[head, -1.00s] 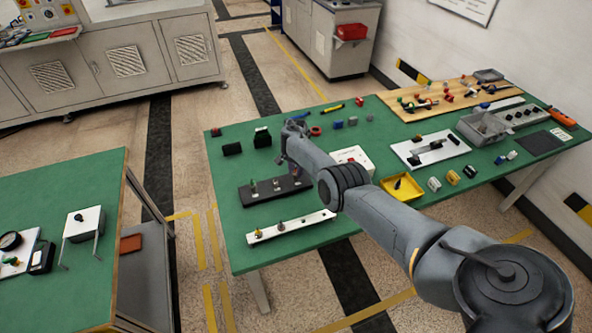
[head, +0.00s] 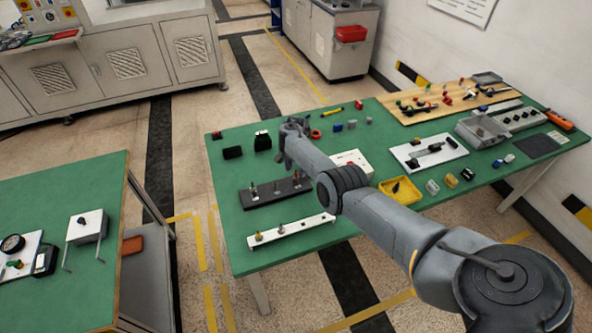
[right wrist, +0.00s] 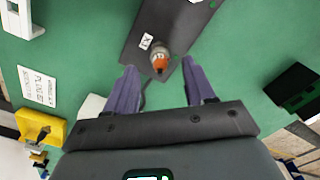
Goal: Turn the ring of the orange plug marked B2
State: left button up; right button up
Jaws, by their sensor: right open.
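A dark bar (head: 270,195) with several small upright plugs lies on the green table in the head view. In the right wrist view, an orange-topped plug (right wrist: 159,61) stands near the closest end of this dark bar (right wrist: 185,25), beside a small white label (right wrist: 147,41); I cannot read B2 on it. My right gripper (right wrist: 163,92) is open and empty. The plug shows beyond its fingertips, roughly midway between them, apart from both. In the head view my right gripper (head: 283,160) hangs behind the dark bar, partly hidden by its own arm. My left gripper is out of view.
A white bar (head: 290,229) with small plugs lies nearer the front edge. A white box (head: 352,162) and yellow tray (head: 401,190) stand right of the bar, black blocks (head: 262,141) behind it. Green table between the two bars is clear.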

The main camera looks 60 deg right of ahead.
notch_tip(320, 180, up, 6)
jog(key=shift+r+p, duration=0.1)
jog(key=shift+p, duration=1)
jog(key=shift+r, duration=0.85)
jog(key=shift+s, duration=0.1)
